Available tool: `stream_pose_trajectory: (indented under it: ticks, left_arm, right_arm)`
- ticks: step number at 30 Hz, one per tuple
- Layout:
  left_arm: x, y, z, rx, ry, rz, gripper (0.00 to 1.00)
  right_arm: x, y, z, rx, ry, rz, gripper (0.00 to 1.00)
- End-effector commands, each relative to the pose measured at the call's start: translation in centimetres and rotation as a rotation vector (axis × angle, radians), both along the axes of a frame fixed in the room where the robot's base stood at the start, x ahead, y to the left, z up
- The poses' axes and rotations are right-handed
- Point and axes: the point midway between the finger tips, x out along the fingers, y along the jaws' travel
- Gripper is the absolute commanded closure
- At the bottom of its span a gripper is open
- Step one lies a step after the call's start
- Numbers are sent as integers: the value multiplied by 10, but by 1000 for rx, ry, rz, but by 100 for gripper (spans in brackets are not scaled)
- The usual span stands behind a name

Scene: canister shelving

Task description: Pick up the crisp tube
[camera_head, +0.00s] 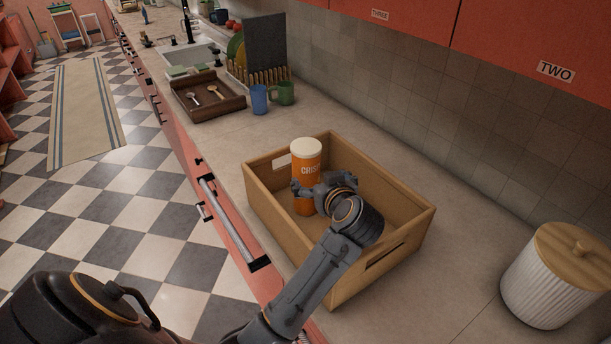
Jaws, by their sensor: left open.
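The crisp tube (307,160) is orange with a cream lid and stands upright inside a wooden crate (275,215), near its far left corner. Part of the word "CRISP" shows on its side. My left gripper (308,187) is inside the crate at the tube's lower half, on the near side. Its jaws are open, with one finger at the tube's left side. Whether they touch the tube I cannot tell. The gripper and wrist hide part of the tube and the crate floor. My right gripper is not in view.
The crate walls stand close around the gripper. A ribbed white canister (548,285) with a wooden lid stands at right. A blue cup (259,99), a green mug (286,93) and a brown tray (205,105) stand further back. Red cabinets (510,45) hang above.

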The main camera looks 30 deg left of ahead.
Motion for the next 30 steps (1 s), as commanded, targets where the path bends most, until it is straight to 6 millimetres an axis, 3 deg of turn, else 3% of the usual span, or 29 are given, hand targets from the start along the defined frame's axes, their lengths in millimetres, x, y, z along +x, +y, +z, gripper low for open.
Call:
stream_pose_trajectory:
  ticks: [5, 14, 19, 30]
  left_arm:
    - [21, 25, -11, 3, 2, 3, 6]
    - [36, 44, -19, 1, -1, 2, 6]
    - [50, 65, -26, 3, 2, 3, 6]
    - [62, 76, -36, -1, -2, 0, 6]
  right_arm:
    - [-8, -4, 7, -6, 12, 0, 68]
    - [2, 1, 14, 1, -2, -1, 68]
    - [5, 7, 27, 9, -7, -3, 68]
    - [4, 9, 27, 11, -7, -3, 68]
